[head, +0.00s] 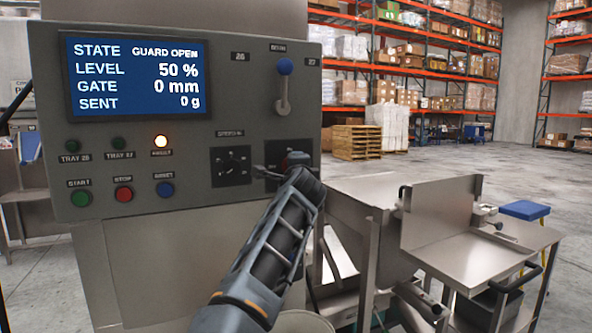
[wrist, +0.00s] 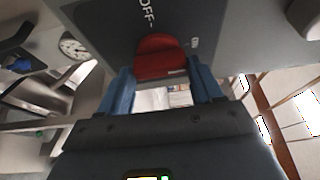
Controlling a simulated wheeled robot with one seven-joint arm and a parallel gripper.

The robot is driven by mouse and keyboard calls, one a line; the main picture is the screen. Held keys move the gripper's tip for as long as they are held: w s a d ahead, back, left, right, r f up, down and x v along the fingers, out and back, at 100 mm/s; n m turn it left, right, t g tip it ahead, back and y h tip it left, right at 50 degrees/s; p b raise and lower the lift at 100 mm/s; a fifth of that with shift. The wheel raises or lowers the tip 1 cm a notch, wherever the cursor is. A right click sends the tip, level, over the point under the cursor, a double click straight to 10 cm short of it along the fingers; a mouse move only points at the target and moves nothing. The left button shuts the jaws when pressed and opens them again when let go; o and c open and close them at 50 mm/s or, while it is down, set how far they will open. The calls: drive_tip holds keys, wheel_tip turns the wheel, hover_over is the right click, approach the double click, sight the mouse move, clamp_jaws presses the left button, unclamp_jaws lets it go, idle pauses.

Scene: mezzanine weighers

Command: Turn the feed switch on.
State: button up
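The feed switch, a red knob on a dark square plate, shows in the wrist view (wrist: 160,58), with "OFF" lettering beside it. In the head view my gripper mostly covers it. My gripper (head: 292,162) is at the panel's lower right. In the wrist view the two blue fingers (wrist: 163,88) are apart, one on each side of the red knob, with gaps showing; I cannot tell whether they touch it. The control panel screen (head: 125,75) reads GUARD OPEN, level 50 %, gate 0 mm, sent 0 g.
A second dial (head: 231,167) sits just left of the switch. A blue-topped lever (head: 284,85) is above. A steel hopper (head: 350,215) and weigher table (head: 480,260) stand at right.

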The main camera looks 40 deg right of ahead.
drive_tip(key=o, duration=0.4)
drive_tip(key=b+v, duration=0.2)
drive_tip(key=v, duration=0.5)
drive_tip(key=shift+s+a, duration=0.25)
drive_tip(key=shift+s, duration=0.1)
